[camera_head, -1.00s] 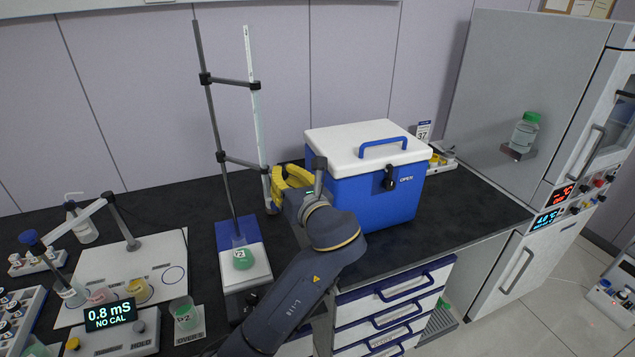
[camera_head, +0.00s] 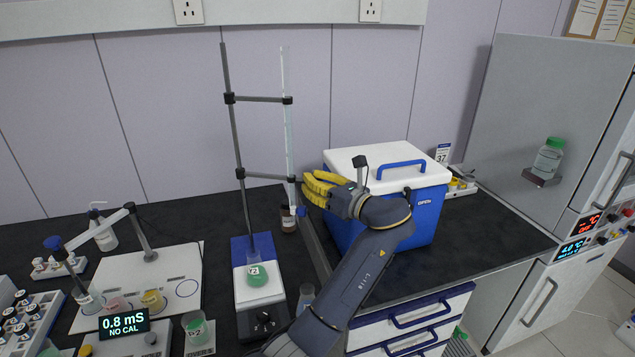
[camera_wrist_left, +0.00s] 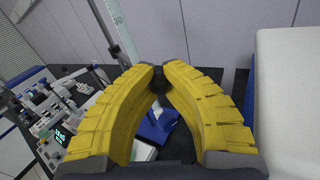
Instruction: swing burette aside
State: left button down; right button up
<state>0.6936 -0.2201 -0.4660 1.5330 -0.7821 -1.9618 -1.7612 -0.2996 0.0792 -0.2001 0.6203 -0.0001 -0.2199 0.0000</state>
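The burette (camera_head: 289,130) is a tall pale tube, upright, held by two black clamp arms to the right of the dark stand rod (camera_head: 234,135). It also shows in the left wrist view (camera_wrist_left: 113,30), passing behind one finger. My left gripper (camera_head: 304,187) has yellow fingers and is just right of the burette's lower end, level with the lower clamp (camera_head: 290,179). In the left wrist view the fingertips (camera_wrist_left: 163,72) are close together, with a dark part between them. I cannot tell whether they grip it. My right gripper is not in view.
A green-filled flask (camera_head: 257,275) sits on the white stirrer (camera_head: 253,294) below. A blue cooler box (camera_head: 425,203) is close behind my gripper on the right. A conductivity meter (camera_head: 124,323) and beakers occupy the left.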

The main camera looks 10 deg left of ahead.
pick_arm(q)
jog(key=shift+w, duration=0.1)
jog(key=c, duration=1.7)
grip_release()
jog(key=shift+w+f, duration=0.1)
jog(key=shift+w, duration=0.05)
jog(key=o, duration=0.5)
jog(key=shift+r, duration=0.2)
notch_tip(320, 180, up, 10)
jog(key=shift+f, duration=0.1)
jog(key=shift+d, duration=0.1)
